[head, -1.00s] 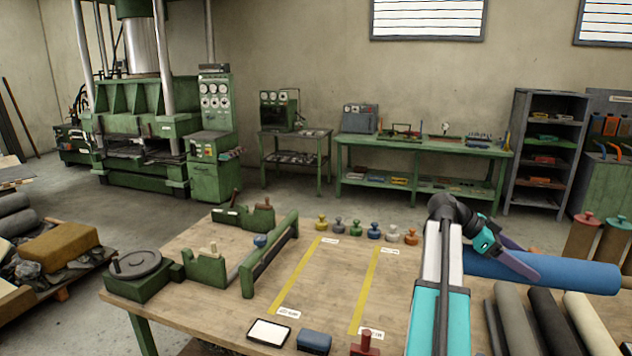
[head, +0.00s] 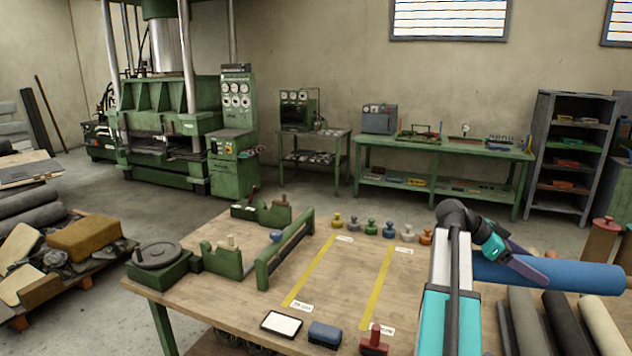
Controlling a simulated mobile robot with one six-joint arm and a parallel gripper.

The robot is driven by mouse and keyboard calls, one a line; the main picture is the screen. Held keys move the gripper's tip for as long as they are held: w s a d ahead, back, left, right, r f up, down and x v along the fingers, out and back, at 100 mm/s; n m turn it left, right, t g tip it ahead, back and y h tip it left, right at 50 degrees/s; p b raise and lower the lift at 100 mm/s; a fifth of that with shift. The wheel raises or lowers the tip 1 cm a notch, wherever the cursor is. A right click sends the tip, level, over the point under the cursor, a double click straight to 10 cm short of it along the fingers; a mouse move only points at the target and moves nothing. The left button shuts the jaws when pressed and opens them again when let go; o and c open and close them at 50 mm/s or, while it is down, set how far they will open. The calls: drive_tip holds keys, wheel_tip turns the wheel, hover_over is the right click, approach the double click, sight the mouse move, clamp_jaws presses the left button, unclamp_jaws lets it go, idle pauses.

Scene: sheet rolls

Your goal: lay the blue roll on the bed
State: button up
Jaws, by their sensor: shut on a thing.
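The blue roll (head: 585,275) lies level in the air at the right of the head view, above the right part of the wooden table. My gripper (head: 524,262) is shut on it near its left end, with purple fingers on it. The wooden table top (head: 345,262) has two yellow strips (head: 377,285) with small labels, and the space between them is bare. I cannot tell for sure whether this marked area is the bed.
Grey, black and cream rolls (head: 605,325) lie at the table's right. Several coloured knobbed weights (head: 371,228) line the back. A green guide (head: 285,250) stands left of the strips. A blue block (head: 325,334) and a red stamp (head: 374,342) sit at the front.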

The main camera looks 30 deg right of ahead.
drive_tip(key=w+a+f+n+t+h, duration=0.15)
drive_tip(key=w+a+n+t, duration=0.35)
drive_tip(key=w+a, duration=0.5)
drive_tip(key=w+a+f+n+t, duration=0.2)
drive_tip(key=w+a+n+t, duration=0.35)
drive_tip(key=w, duration=0.75)
drive_tip(key=w+a+f+n+t, duration=0.1)
drive_tip(key=w+a+n+t, duration=0.3)
drive_tip(key=w+a, duration=0.6)
drive_tip(key=w+a+r+n+t+y, duration=0.2)
drive_tip(key=w+a+n+y, duration=0.25)
drive_tip(key=a, duration=0.85)
drive_tip(key=w+a+r+n+t+y, duration=0.15)
drive_tip(key=w+a+n+y, duration=0.35)
drive_tip(key=a, duration=0.8)
drive_tip(key=w+a+r+n+t+y, duration=0.1)
drive_tip(key=w+a+n+t, duration=0.35)
drive_tip(key=a, duration=0.85)
wheel_tip(320, 180, down, 16)
drive_tip(key=w+m+g+b, duration=0.1)
drive_tip(key=m+b, duration=0.1)
drive_tip(key=b, duration=1.4)
drive_tip(key=shift+w+d+g, duration=0.15)
drive_tip(key=shift+w+g, duration=0.2)
drive_tip(key=shift+w, duration=0.05)
drive_tip(key=shift+d, duration=0.15)
drive_tip(key=d, duration=0.6)
drive_tip(key=shift+d, duration=0.4)
drive_tip(key=shift+s, duration=0.2)
